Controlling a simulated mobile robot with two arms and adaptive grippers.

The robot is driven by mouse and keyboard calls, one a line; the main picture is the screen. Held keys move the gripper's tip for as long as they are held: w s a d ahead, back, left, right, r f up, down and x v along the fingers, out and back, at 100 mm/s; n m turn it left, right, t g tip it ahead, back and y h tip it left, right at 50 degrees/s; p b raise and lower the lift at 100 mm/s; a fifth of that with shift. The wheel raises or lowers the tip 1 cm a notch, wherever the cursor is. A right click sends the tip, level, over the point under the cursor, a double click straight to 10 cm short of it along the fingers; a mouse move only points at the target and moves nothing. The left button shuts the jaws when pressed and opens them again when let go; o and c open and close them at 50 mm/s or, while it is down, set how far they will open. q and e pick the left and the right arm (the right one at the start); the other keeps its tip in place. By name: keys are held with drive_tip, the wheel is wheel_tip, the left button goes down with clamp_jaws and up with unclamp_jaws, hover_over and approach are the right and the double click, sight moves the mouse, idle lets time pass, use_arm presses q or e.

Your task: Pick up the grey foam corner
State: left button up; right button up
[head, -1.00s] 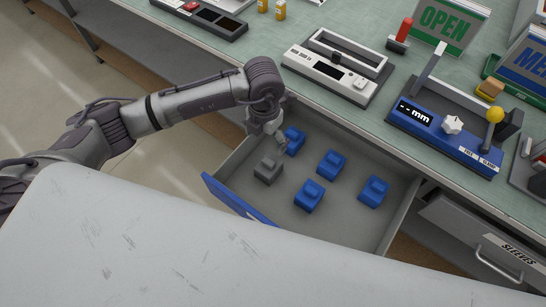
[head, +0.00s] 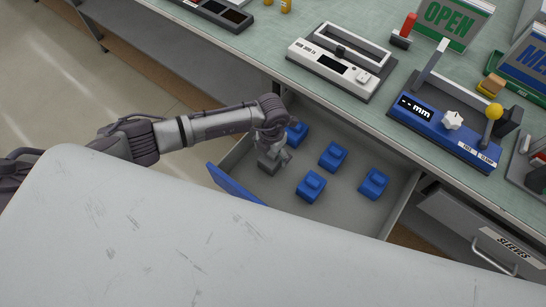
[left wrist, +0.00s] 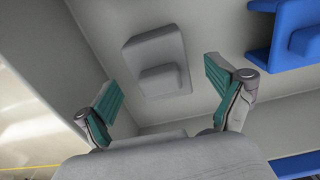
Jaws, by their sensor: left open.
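The grey foam corner (head: 267,164) lies in the open drawer (head: 340,213), near the drawer's left side. In the left wrist view the grey foam corner (left wrist: 158,62) lies on the drawer floor, ahead of and between the two fingers. My left gripper (head: 278,158) is down in the drawer right over the grey piece and partly covers it in the head view. In the left wrist view the left gripper (left wrist: 160,92) is open, its green-padded fingers wide apart and nothing between them touching. My right gripper is not in view.
Several blue foam corners lie in the same drawer, one (head: 296,133) close behind the gripper and another (head: 311,186) to its right. A blue drawer front (head: 232,184) is at the left. The workbench (head: 270,45) overhangs the drawer's back.

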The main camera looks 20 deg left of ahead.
use_arm(q)
drive_tip(key=c, duration=1)
drive_tip(key=shift+o, duration=0.2)
drive_tip(key=shift+r, duration=0.1)
